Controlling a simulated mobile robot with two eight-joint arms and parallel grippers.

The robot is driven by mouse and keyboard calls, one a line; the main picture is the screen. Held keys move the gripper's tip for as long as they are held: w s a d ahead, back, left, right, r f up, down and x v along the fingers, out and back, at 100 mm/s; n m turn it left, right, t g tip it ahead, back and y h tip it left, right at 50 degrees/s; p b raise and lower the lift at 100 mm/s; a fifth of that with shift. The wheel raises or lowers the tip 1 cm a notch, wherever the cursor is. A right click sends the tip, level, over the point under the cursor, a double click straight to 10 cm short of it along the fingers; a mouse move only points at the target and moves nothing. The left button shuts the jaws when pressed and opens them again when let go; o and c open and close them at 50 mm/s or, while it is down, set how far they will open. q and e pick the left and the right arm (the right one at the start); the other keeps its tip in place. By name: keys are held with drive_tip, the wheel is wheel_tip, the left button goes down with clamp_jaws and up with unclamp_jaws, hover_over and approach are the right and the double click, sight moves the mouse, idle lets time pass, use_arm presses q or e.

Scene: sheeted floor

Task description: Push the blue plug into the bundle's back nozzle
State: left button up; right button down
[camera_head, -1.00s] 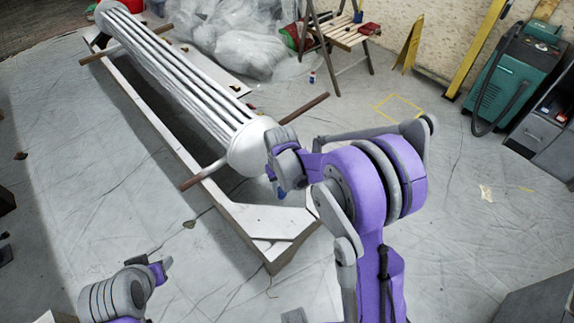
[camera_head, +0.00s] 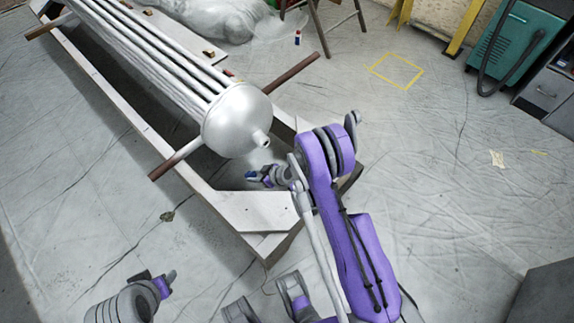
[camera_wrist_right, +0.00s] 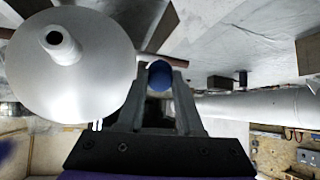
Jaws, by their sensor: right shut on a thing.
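The bundle (camera_head: 160,52) is a long set of pale tubes ending in a rounded white cap (camera_head: 228,122). Its short back nozzle (camera_head: 261,138) sticks out of the cap, open and empty. In the right wrist view the nozzle (camera_wrist_right: 57,42) shows its dark bore at upper left. My right gripper (camera_head: 257,175) is shut on the blue plug (camera_wrist_right: 159,75), which sits between its fingertips, apart from the nozzle. In the head view the plug is small, below the nozzle. My left gripper (camera_head: 165,282) is at lower left, away from the bundle; its fingers are unclear.
The bundle rests over a long pale frame (camera_head: 255,208) on the sheeted floor. Brown-ended bars (camera_head: 292,74) stick out beside the cap. A teal machine (camera_head: 520,45) stands at upper right. The floor right of my right arm is mostly clear.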

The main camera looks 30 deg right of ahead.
use_arm(q)
wheel_tip(320, 180, down, 12)
drive_tip(key=b, duration=0.9)
drive_tip(key=shift+w, duration=0.4)
use_arm(e)
drive_tip(key=w+d+f+m+t, duration=0.1)
drive_tip(key=d+f+t, duration=0.3)
drive_tip(key=d, duration=0.4)
drive_tip(key=w+d+f+m+t, duration=0.2)
drive_tip(key=w+d+f+t, duration=0.2)
drive_tip(key=d, duration=0.4)
drive_tip(key=shift+d+f+t, duration=0.2)
drive_tip(key=shift+f+t, duration=0.1)
drive_tip(key=shift+t, duration=0.1)
use_arm(q)
drive_tip(key=shift+r, duration=0.1)
use_arm(e)
drive_tip(key=shift+s, duration=0.1)
use_arm(q)
drive_tip(key=shift+b+x, duration=0.8)
use_arm(e)
drive_tip(key=shift+x, duration=2.9)
use_arm(q)
drive_tip(key=shift+s, duration=0.2)
drive_tip(key=shift+f, duration=0.3)
use_arm(e)
drive_tip(key=shift+w+a, duration=0.2)
drive_tip(key=shift+w, duration=0.15)
